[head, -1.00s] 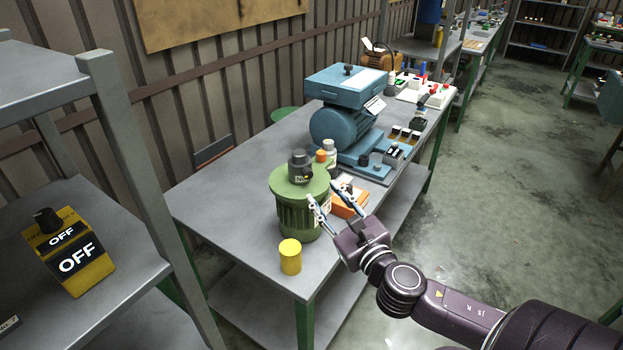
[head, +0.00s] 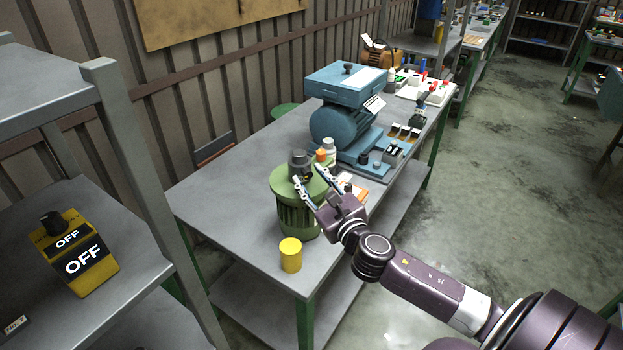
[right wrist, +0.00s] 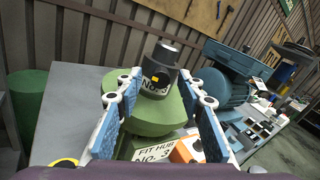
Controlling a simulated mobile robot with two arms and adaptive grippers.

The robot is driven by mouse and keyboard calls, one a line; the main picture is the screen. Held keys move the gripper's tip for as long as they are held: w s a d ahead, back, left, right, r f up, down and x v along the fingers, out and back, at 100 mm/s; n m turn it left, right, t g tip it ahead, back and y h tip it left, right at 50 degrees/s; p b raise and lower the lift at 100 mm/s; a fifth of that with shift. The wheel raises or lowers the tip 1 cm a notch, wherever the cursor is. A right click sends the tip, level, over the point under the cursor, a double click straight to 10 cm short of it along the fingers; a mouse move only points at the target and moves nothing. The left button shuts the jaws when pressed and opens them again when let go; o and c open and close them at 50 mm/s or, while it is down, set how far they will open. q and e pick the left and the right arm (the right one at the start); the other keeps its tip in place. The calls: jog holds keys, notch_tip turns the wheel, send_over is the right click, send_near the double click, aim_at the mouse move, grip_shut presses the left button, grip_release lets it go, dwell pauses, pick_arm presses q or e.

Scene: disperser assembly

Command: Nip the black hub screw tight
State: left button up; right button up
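A dark grey hub (head: 300,164) stands upright on the green round housing (head: 298,215). In the right wrist view the hub (right wrist: 161,58) has a lighter cap, a "No. 3" label and a small yellow mark. A small black spot beside that mark may be the black hub screw; it is too small to be sure. My right gripper (head: 308,175) is open and empty, at the near side of the hub. In the right wrist view its two fingers (right wrist: 165,90) stand wide apart, with the hub between and beyond them. My left gripper is not in view.
A yellow cylinder (head: 290,255) stands at the near table edge. Behind the housing are small bottles (head: 328,150) and a blue machine (head: 343,115). A "FIT HUB NO. 3" card (right wrist: 155,150) lies below the fingers. The table's left part (head: 225,195) is clear.

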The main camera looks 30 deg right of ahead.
grip_shut()
jog(key=shift+m, duration=0.4)
jog(key=m, duration=0.4)
jog(key=shift+m+p, duration=0.3)
jog(key=shift+p, duration=0.1)
jog(key=m, duration=0.5)
jog(key=shift+d+m+p, duration=0.1)
jog(key=shift+m+p, duration=0.2)
jog(key=m+p, duration=0.1)
jog(key=m, duration=0.5)
jog(key=m+p, duration=0.1)
jog(key=m, duration=0.5)
jog(key=shift+m, duration=0.4)
